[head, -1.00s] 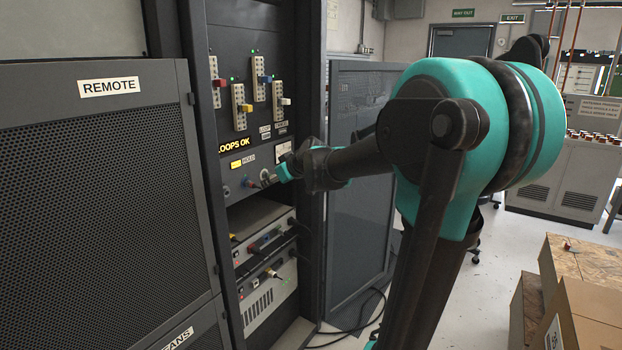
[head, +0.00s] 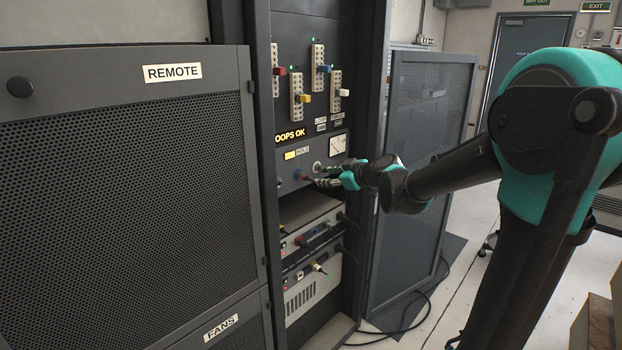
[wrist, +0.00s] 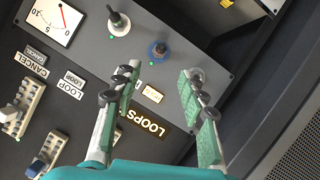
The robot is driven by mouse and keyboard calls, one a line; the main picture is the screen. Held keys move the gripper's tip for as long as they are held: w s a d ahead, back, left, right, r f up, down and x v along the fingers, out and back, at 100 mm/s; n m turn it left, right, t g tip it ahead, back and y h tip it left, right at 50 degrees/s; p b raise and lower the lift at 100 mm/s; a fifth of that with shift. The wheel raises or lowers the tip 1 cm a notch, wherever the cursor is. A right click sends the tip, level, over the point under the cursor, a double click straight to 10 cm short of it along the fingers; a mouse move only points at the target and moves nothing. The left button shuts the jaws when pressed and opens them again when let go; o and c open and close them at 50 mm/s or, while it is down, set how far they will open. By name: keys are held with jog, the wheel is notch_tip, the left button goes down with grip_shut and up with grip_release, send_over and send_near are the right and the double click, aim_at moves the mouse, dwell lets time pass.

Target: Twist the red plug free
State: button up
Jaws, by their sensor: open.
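Small red parts show in several places in the head view. A red plug (head: 279,71) sits in the upper left jack strip of the rack. A small reddish part shows low on the panel just left of my gripper (head: 318,179), too small to make out. My gripper is open and empty, close to the lower panel. In the wrist view my gripper (wrist: 158,88) points at the panel, with a blue-collared knob (wrist: 158,50) beyond the fingertips, apart from them. No red plug is clearly visible there.
Blue (head: 323,69), yellow (head: 304,97) and white (head: 342,92) plugs stick out of the other jack strips. A meter (head: 338,145) is right of the knobs. A shelf unit with connectors (head: 313,270) stands below. The REMOTE cabinet (head: 120,180) is on the left.

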aim_at(306, 178)
jog(key=x, duration=1)
jog(key=shift+w+a+f, duration=0.15)
jog(key=shift+w+a, duration=0.1)
jog(key=shift+w, duration=0.05)
grip_shut()
jog(key=shift+s+a+n+t+h, duration=0.2)
jog(key=shift+n+t+h, duration=0.1)
jog(key=shift+n+t, duration=0.45)
jog(key=shift+f+n+t, duration=0.1)
jog(key=shift+n+t, duration=0.35)
jog(key=shift+n, duration=0.4)
jog(key=shift+f+n+t+h, duration=0.15)
jog(key=shift+n+t+h, duration=0.15)
jog(key=shift+n+t, duration=0.8)
jog(key=shift+n, duration=0.7)
